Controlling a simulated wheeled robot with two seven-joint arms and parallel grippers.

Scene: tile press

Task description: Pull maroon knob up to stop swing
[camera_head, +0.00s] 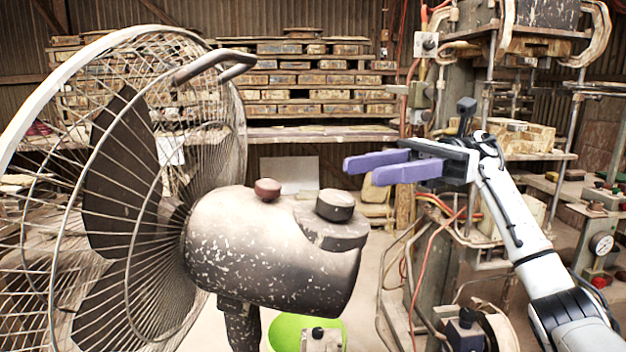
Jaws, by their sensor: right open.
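The maroon knob (268,189) is a small rounded knob on top of the fan's motor housing (265,250), which is dark with white paint flecks. A larger dark round cap (335,205) sits to its right on the housing. The fan's wire cage (130,200) fills the left side. My right gripper (358,171) comes in from the right with two purple fingers pointing left. It is open and empty, above and to the right of the knob, apart from it. My left gripper is not in view.
A curved metal handle (215,66) sticks out at the top of the fan cage. Shelves of stacked tiles (310,80) stand behind. Press machinery with hoses (440,240) stands at the right. A bright green round object (290,332) is below the fan.

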